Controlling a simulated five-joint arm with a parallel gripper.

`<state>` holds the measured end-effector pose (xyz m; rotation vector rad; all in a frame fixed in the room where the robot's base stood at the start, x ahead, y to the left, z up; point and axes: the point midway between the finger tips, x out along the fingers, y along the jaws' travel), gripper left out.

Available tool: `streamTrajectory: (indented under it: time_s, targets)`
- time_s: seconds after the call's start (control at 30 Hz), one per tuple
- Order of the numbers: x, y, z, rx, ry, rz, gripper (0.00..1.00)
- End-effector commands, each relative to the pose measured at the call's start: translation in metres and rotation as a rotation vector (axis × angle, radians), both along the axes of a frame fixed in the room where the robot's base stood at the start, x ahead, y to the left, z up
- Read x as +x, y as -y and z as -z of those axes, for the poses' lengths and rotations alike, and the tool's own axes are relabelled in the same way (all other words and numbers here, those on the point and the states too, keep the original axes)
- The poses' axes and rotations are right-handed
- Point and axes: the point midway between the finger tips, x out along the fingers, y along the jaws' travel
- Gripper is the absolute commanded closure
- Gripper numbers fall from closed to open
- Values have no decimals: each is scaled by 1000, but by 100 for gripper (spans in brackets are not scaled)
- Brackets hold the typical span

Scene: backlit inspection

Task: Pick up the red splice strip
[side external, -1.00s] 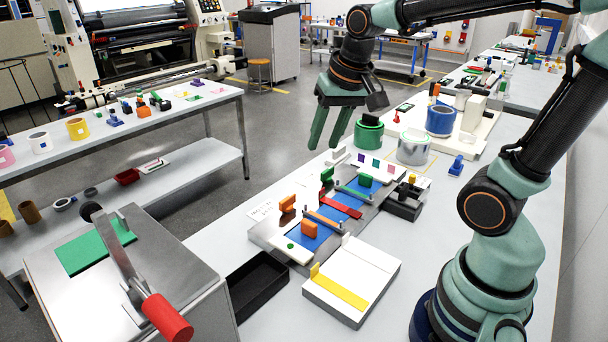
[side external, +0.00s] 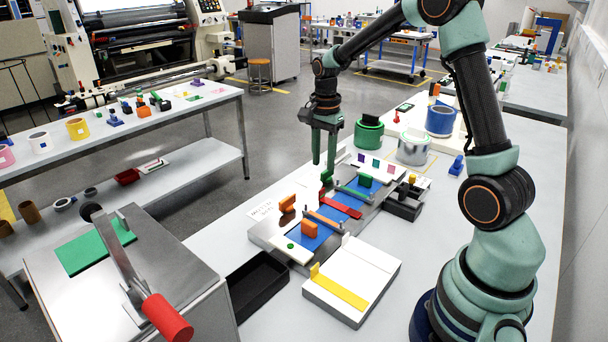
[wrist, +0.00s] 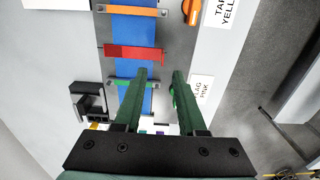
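The red splice strip (side external: 345,207) lies across the blue band (side external: 308,238) on the metal plate. It also shows whole in the wrist view (wrist: 135,53), above the fingertips in the picture. My gripper (side external: 324,164) is open and empty, pointing down above the plate's far left edge. In the wrist view its two green fingers (wrist: 160,74) stand apart, with plate and blue band visible around them. The fingertips are apart from the strip, in line with the area beyond it. A green block (side external: 327,177) sits close under the fingertips, partly hidden by a finger in the wrist view.
Orange blocks (side external: 309,229) and an orange strip (side external: 322,220) lie nearer on the plate. A black holder (side external: 404,204) is right of the plate. A white box with a yellow strip (side external: 340,288) lies in front.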

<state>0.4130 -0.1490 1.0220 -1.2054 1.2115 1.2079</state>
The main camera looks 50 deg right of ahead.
Motion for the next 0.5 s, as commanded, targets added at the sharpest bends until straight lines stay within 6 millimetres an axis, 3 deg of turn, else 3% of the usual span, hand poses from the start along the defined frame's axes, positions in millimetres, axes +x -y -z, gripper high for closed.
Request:
streamTrajectory:
  time_s: [0.1, 0.37, 0.5]
  targets:
    - [-1, 0, 20, 1, -4, -2, 60]
    - [1, 1, 38, 0, 0, -3, 60]
    - [3, 4, 57, 1, -3, -3, 60]
